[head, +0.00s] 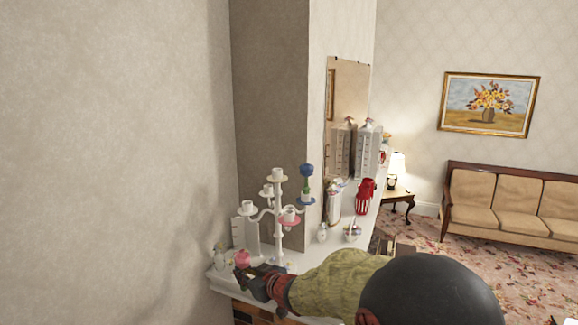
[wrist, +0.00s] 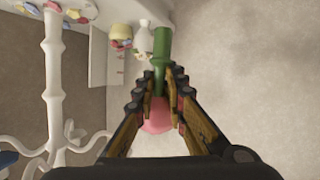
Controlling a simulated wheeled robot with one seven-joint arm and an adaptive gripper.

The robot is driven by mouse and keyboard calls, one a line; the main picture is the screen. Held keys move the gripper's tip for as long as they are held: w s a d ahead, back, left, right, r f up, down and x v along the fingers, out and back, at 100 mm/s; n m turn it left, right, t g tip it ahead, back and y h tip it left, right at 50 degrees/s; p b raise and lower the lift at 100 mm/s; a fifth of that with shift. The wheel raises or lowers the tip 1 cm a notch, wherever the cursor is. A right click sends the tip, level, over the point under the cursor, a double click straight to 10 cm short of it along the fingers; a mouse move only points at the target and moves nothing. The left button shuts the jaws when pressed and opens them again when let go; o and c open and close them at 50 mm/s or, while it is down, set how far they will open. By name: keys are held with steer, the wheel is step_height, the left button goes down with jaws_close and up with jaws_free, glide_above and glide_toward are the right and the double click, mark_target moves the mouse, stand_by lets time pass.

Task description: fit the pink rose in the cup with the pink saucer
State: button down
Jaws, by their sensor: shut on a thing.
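My gripper (head: 253,271) is shut on the pink rose (head: 242,257), low at the left end of the mantel. In the wrist view my gripper (wrist: 156,88) has its fingers on both sides of the rose; the pink bloom (wrist: 157,120) shows between them and the green stem (wrist: 161,50) points away from the palm. The white candelabra (head: 278,210) stands on the mantel beyond the gripper. Its cup (head: 289,211) with the pink saucer (head: 291,220) is the front right one and looks empty. The rose is apart from it.
A blue rose (head: 307,172) stands in the candelabra's cup with the blue saucer (head: 308,200). The candelabra's white post (wrist: 54,85) rises left in the wrist view. Small figurines and a red lantern (head: 364,196) stand along the mantel. A wall bounds the left.

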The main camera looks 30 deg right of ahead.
steer(key=d+r+h+p, duration=0.1)
steer(key=d+r+p, duration=0.3)
steer(key=r, duration=0.6)
steer(key=d+r+m+p, duration=0.1)
steer(key=d+r+p, duration=0.4)
steer(key=r, duration=0.5)
steer(key=s+d+r+h+p, duration=0.1)
steer(key=d+r+p, duration=0.3)
steer(key=r, duration=0.6)
steer(key=shift+d+r+h+p, duration=0.3)
steer(key=shift+d+r, duration=0.1)
steer(key=shift+d, duration=0.4)
steer(key=shift+s+m, duration=0.1)
steer(key=shift+m, duration=0.2)
steer(key=shift+s+f+b, duration=0.15)
steer(key=shift+f+b, duration=1.75)
steer(key=shift+f, duration=1)
steer(key=shift+p, duration=1.05)
